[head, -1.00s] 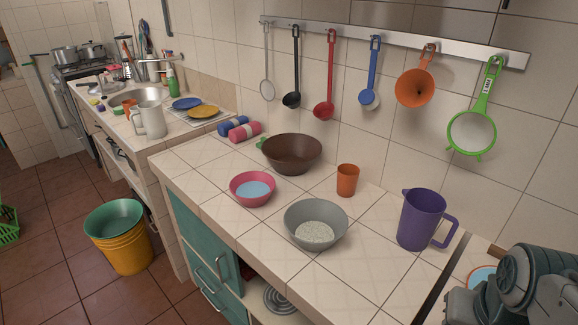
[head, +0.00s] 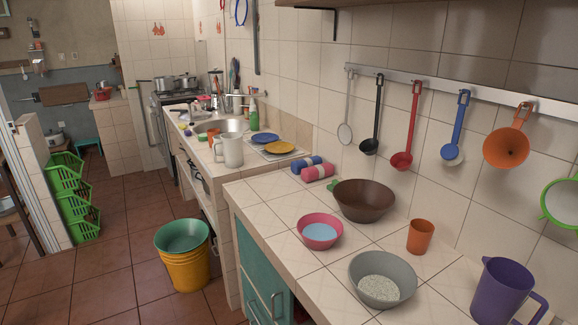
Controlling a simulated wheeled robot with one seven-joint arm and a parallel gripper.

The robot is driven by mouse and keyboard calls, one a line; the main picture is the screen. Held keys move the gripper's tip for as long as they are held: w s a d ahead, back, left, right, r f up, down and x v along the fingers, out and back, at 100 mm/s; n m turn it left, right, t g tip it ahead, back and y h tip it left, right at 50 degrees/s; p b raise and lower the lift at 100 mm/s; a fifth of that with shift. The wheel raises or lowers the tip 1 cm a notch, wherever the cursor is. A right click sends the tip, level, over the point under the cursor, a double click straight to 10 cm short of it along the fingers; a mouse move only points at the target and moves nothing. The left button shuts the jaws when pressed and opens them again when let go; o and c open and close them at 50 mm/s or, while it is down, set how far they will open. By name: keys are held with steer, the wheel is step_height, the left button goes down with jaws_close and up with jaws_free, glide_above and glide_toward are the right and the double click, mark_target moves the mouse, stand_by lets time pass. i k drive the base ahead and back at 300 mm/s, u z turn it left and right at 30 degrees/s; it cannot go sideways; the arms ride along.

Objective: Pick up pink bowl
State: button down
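The pink bowl (head: 304,240) stands upright on the tiled counter, near its left front edge, with a light blue inside bottom. A brown bowl (head: 363,207) is behind it to the right. A grey bowl (head: 357,283) with pale grains in it is in front of it to the right. The pink bowl is apart from both. My gripper is out of the head view.
An orange cup (head: 420,237) and a purple pitcher (head: 500,293) stand right on the counter (head: 300,270). Blue and pink rolls (head: 318,172) lie behind. Utensils hang from a wall rail (head: 440,88). A yellow bucket (head: 186,270) stands on the floor left.

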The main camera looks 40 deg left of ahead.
mark_target(319, 231)
steer(key=u, duration=0.55)
steer(key=k, duration=0.65)
steer(key=u, duration=1.1)
steer(key=i, duration=0.6)
steer(key=u, duration=1.15)
steer(key=i, duration=1.55)
steer(key=z, duration=0.6)
steer(key=i, duration=1.2)
steer(key=z, duration=3.05)
